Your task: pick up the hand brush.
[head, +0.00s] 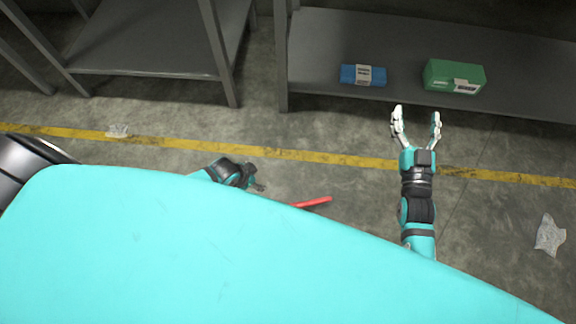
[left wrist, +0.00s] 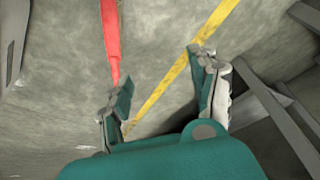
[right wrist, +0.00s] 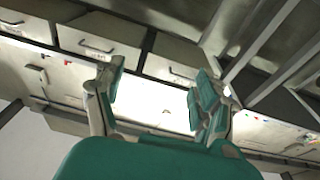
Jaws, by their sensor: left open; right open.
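A red handle-like piece (head: 312,202), which seems to be the hand brush, lies on the concrete floor, partly hidden behind my turquoise body in the head view. In the left wrist view the red piece (left wrist: 110,35) runs down from the top edge to beside the left finger; I cannot tell whether they touch. I see no bristles. My left gripper (head: 256,182) is to the left of the red piece, mostly hidden by my body; the left wrist view shows its fingers apart with nothing between them. My right gripper (head: 416,114) is open and empty, before the shelf.
A grey shelf (head: 400,42) at the back holds a blue box (head: 362,75) and a green box (head: 454,76). Another grey shelf (head: 150,58) stands at the back left. A yellow line (head: 300,154) crosses the floor. Crumpled scraps lie at left (head: 118,130) and right (head: 550,234).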

